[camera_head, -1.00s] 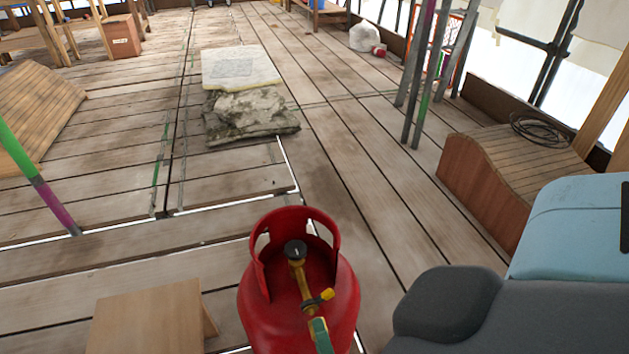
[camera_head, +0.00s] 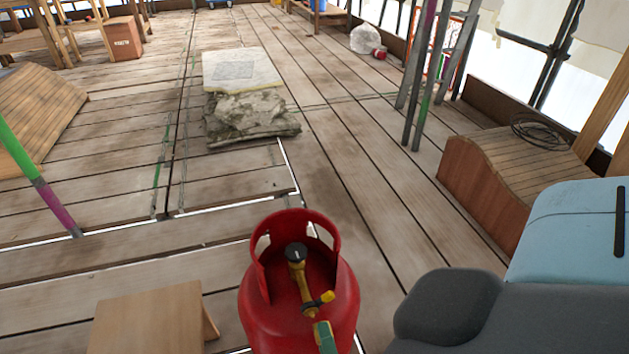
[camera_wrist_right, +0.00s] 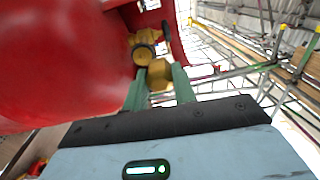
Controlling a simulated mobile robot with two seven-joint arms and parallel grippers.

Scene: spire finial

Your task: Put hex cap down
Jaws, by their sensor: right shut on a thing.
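A red gas cylinder (camera_head: 345,310) with an open collar stands in front of me on the plank floor. A brass valve (camera_head: 297,272) with a black knob sits inside its collar. My right gripper (camera_wrist_right: 160,86) has green fingers, closed around a brass hex cap (camera_wrist_right: 160,73). The cap is beside the valve's round brass outlet (camera_wrist_right: 143,55); I cannot tell whether they touch. In the head view, one green fingertip shows at the cylinder's near side, and the rest of the gripper is out of frame. My left gripper is in no view.
A small wooden stool (camera_head: 150,320) stands left of the cylinder. A stack of stone slabs (camera_head: 245,110) lies farther ahead. A curved wooden box (camera_head: 475,185) with a coiled cable stands at the right. Poles (camera_head: 415,95) rise near it. Planks between are mostly clear.

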